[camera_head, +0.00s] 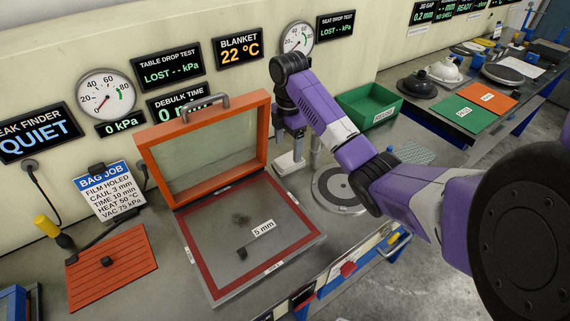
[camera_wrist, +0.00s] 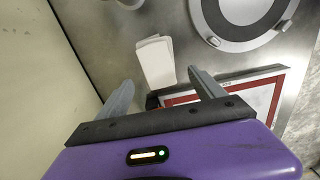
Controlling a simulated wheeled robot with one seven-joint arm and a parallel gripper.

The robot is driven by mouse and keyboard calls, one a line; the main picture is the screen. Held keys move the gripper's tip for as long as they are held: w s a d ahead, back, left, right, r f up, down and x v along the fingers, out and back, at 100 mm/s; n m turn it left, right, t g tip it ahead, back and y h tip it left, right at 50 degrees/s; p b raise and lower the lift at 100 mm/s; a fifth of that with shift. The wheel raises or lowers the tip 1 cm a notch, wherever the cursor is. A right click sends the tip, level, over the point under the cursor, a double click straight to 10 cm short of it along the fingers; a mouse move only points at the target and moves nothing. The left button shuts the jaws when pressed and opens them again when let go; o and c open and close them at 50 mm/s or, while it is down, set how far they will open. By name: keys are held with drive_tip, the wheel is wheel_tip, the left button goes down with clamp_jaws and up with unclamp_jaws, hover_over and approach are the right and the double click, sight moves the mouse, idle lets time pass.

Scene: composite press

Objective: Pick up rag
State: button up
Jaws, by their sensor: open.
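A white folded piece, which looks like the rag (camera_wrist: 155,62), lies flat on the grey bench in the wrist view. In the head view the pale rag (camera_head: 287,165) shows beside the press frame, left of the round plate. My gripper (camera_wrist: 160,78) is open, its two grey fingers apart with nothing between them. The rag appears just beyond the fingertips, roughly in line with the gap. In the head view my gripper (camera_head: 299,148) points down over this spot. I cannot tell the exact height left between fingers and rag.
The orange-framed lid (camera_head: 203,196) stands raised behind the red-bordered press bed (camera_head: 215,278). The round plate (camera_head: 340,205) is close on the right. A green bin (camera_head: 358,103) stands behind it. The wall with gauges runs close along the back.

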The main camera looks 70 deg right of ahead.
sight(288, 159)
drive_tip(key=shift+d+f+b, duration=0.15)
drive_tip(key=shift+f+b, duration=0.15)
drive_tip(key=shift+f, duration=2.55)
drive_tip(key=c, duration=1.5)
drive_tip(key=shift+o, duration=0.2)
drive_tip(key=shift+r, duration=0.15)
drive_tip(key=shift+w+r, duration=0.1)
drive_tip(key=shift+r, duration=0.55)
wheel_tip(288, 159, up, 18)
drive_tip(key=p, duration=0.8)
drive_tip(key=shift+r, duration=0.25)
